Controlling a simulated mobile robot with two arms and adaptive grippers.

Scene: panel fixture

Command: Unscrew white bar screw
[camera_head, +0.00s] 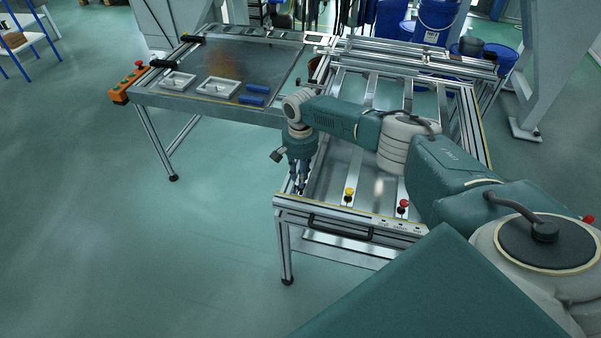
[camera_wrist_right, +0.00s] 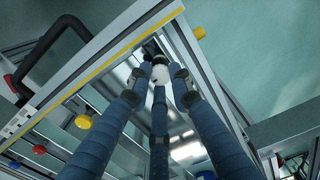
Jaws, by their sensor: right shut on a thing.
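My right gripper (camera_head: 299,186) points down at the left front corner of the fixture frame. In the right wrist view its fingers (camera_wrist_right: 162,78) are closed around a small white piece (camera_wrist_right: 160,73), which looks like the white bar screw. It sits at the inner side of the frame near the corner. The fingers hide most of it, so I cannot tell how far it is threaded in. In the head view the screw is hidden behind the fingers. My left gripper is not in view.
A yellow knob (camera_head: 349,193) and a red knob (camera_head: 403,206) stand on the front of the frame (camera_head: 330,211). A black handle (camera_head: 340,229) is on the front side. A side table (camera_head: 235,70) holds white trays (camera_head: 218,87) and blue blocks (camera_head: 255,95). Open floor lies left.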

